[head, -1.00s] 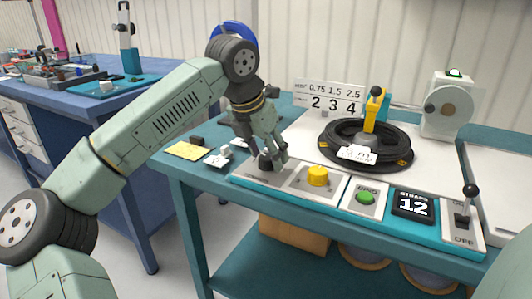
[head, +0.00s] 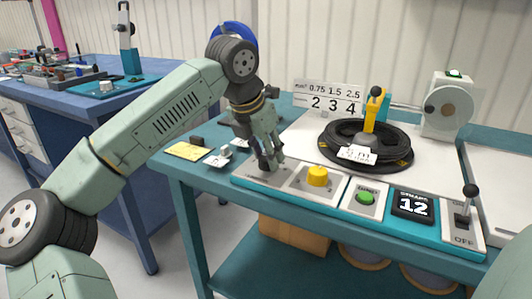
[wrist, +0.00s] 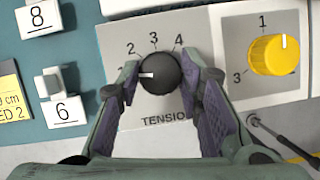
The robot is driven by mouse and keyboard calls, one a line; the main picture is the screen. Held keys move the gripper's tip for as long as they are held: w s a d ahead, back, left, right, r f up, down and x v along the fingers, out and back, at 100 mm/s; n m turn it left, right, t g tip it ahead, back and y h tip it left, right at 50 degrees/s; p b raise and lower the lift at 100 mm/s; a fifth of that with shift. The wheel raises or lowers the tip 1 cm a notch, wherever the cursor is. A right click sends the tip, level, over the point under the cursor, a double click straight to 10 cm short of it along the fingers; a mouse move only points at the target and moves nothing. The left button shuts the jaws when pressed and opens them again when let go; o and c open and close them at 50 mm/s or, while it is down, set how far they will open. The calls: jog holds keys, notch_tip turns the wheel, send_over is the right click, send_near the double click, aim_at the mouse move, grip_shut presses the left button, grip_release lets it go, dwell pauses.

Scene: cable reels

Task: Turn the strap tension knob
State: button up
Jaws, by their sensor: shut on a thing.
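The black tension knob (wrist: 160,75) sits on a pale panel marked TENSION, with 2, 3 and 4 around it in the wrist view. Its white pointer line points left, near a scale mark mostly hidden by my left finger. My gripper (wrist: 160,68) is closed with one finger on each side of the knob. In the head view, my gripper (head: 269,163) is down at the left end of the control panel, and its fingers mostly hide the knob.
A yellow knob (head: 317,176) stands just right of my gripper. Further right are a green button (head: 365,198), a display reading 12 (head: 413,205) and a black-tipped lever (head: 469,192). A black cable coil (head: 392,163) lies behind. Tags and a yellow note (head: 187,151) lie left.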

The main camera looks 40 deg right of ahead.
jog(key=shift+r+p, duration=0.1)
jog(key=shift+p, duration=0.25)
jog(key=m+p, duration=0.1)
jog(key=m, duration=0.1)
jog(key=m+g+p, duration=0.1)
jog(key=p, duration=0.1)
jog(key=shift+w+r+m+g, duration=0.1)
jog(key=shift+r+m+g, duration=0.05)
jog(key=shift+m+g, duration=0.2)
jog(key=m+p, duration=0.2)
jog(key=m+g+p, duration=0.1)
jog(key=m+p, duration=0.1)
jog(key=shift+w+m+g+p, duration=0.1)
jog(key=shift+m+g+p, duration=0.15)
jog(key=shift+m+p, duration=0.1)
jog(key=m+p, duration=0.1)
jog(key=m, duration=0.1)
jog(key=m+g+y+p, duration=0.1)
jog(key=m+p, duration=0.1)
jog(key=shift+d+y, duration=0.15)
jog(key=shift+y, duration=0.15)
jog(key=shift+w+f+m+g+y+p, duration=0.15)
jog(key=shift+m+g+y+p, duration=0.35)
jog(key=shift+m+p, duration=0.9)
jog(key=shift+f+m, duration=0.1)
jog(key=shift+m, duration=0.3)
jog(key=o, duration=1.2)
jog(key=shift+c, duration=0.2)
